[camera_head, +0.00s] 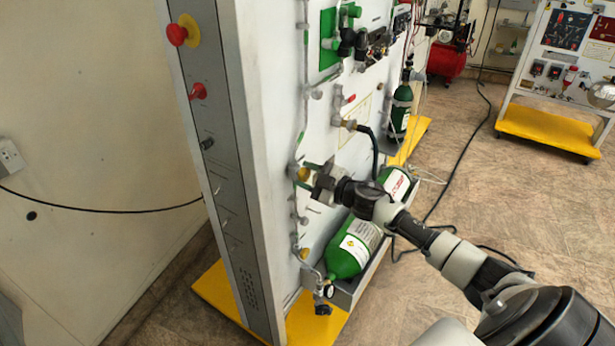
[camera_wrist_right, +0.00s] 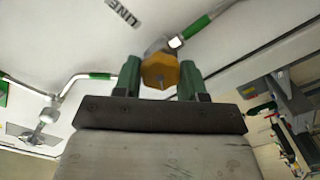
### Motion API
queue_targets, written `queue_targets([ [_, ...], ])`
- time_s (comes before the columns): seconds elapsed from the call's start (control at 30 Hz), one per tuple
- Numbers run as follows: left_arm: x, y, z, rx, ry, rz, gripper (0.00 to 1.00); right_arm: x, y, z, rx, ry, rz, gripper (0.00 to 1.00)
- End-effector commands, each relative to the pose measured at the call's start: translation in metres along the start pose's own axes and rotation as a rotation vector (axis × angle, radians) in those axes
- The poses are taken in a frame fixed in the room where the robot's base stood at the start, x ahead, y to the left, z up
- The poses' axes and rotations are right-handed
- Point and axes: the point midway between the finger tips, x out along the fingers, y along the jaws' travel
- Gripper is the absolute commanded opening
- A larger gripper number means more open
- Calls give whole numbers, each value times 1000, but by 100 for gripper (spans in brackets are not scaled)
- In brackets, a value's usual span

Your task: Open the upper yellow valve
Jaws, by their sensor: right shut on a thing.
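The upper yellow valve (camera_head: 304,174) sits on the pipe on the white panel of the trainer (camera_head: 275,120). In the right wrist view the valve's yellow knob (camera_wrist_right: 160,72) is between the two green fingers of my right gripper (camera_wrist_right: 160,78). My right gripper also shows at the panel in the head view (camera_head: 312,178), shut on this knob and hiding part of it. A lower yellow valve (camera_head: 304,253) is on the same pipe line further down. My left gripper is not in view.
Green cylinders (camera_head: 347,252) lie in a grey tray below my right arm. A red emergency button (camera_head: 178,34) is on the panel's side. A black hose (camera_head: 374,150) hangs right of the gripper. Open floor (camera_head: 450,150) lies to the right.

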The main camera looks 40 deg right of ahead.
Motion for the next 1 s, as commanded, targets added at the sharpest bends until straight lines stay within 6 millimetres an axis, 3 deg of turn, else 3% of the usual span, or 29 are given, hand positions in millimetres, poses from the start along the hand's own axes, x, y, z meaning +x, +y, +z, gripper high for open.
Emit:
queue_targets([
  [1.0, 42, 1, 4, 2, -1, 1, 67, 0, -5, 3, -969, 1, -1, 17],
])
